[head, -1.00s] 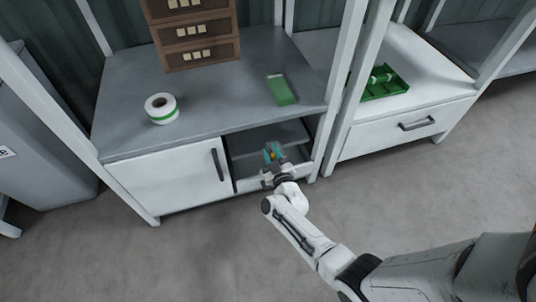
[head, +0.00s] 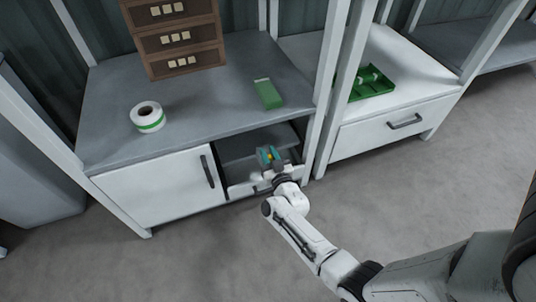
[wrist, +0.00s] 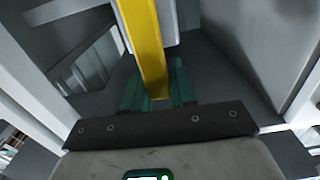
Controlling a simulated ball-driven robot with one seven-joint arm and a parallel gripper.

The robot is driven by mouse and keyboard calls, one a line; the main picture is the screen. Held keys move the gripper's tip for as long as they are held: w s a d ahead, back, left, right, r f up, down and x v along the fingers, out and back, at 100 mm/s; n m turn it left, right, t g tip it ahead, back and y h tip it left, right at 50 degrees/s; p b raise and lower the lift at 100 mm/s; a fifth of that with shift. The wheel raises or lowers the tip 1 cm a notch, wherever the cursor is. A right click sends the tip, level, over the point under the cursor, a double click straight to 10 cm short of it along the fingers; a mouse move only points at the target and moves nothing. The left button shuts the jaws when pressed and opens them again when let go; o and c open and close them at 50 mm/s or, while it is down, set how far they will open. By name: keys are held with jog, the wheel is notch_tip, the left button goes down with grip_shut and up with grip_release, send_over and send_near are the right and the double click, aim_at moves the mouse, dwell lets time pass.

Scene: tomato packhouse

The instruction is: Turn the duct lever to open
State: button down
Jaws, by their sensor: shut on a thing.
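A yellow lever (wrist: 146,40) shows in the wrist view as a flat bar coming down from the top to my fingers. My gripper (wrist: 157,90) has dark green fingers, one on each side of the bar's lower end, and is shut on it. In the head view my gripper (head: 268,156) is at the open bay of the low cabinet, with a small yellow patch between its teal fingers. Most of the lever is hidden there. A pale part (wrist: 172,22) shows behind the bar; I cannot tell whether it is the duct.
The cabinet's white door (head: 160,186) is left of the bay. On its grey top are a tape roll (head: 148,116), a green box (head: 268,93) and brown drawers (head: 180,42). A white post (head: 322,95) stands close right. A green tray (head: 368,84) lies beyond it. The floor in front is clear.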

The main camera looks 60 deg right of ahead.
jog(key=shift+s+f, duration=0.1)
jog(key=c, duration=1)
grip_release()
jog(key=p+v, duration=0.4)
jog(key=v, duration=0.6)
jog(key=shift+s+a, duration=0.25)
jog(key=shift+s, duration=0.05)
